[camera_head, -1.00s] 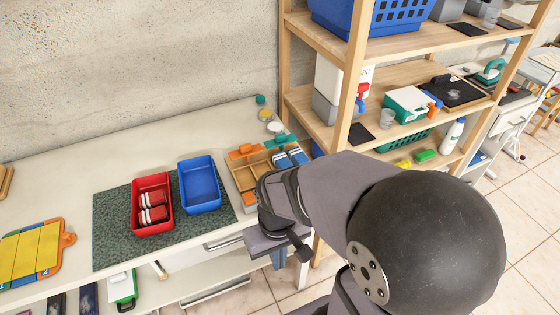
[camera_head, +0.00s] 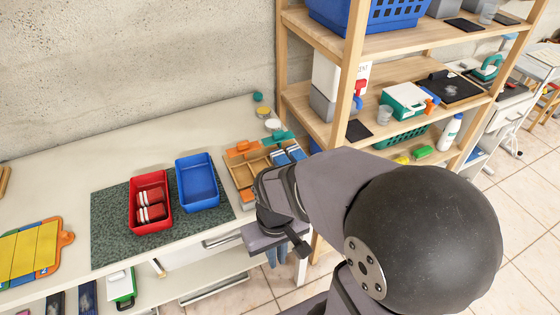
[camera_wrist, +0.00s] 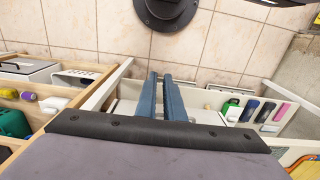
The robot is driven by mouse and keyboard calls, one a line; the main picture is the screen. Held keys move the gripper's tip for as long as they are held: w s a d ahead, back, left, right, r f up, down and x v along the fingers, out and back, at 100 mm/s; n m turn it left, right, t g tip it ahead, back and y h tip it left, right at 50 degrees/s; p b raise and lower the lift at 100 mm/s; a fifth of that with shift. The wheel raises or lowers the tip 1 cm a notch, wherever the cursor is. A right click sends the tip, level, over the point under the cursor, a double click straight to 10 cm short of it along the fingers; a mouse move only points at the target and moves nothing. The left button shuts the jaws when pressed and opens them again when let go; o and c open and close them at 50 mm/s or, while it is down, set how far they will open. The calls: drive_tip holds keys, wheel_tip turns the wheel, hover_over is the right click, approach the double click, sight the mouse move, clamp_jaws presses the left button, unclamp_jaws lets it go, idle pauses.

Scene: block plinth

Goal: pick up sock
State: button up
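Red-and-white folded bundles (camera_head: 151,213), which look like socks, lie in the red bin (camera_head: 135,217) on a dark speckled mat. Similar blue-and-white bundles (camera_head: 280,158) lie in the wooden divided tray (camera_head: 240,178) to the right. I cannot tell for sure that any of them are socks. My gripper (camera_head: 277,258) points down past the table's front edge, in front of the wooden tray and away from the bundles. In the wrist view, its two long blue fingers (camera_wrist: 161,77) have a narrow gap with nothing visible between them. No bundle shows there.
An empty blue bin (camera_head: 199,188) stands beside the red bin on the mat (camera_head: 105,235). An orange and teal block stand at the tray's back. A wooden shelf (camera_head: 345,85) rises at the right. A yellow striped board (camera_head: 35,250) lies left. The table's back left is clear.

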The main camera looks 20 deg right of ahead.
drive_tip(key=o, duration=0.7)
drive_tip(key=shift+c, duration=0.2)
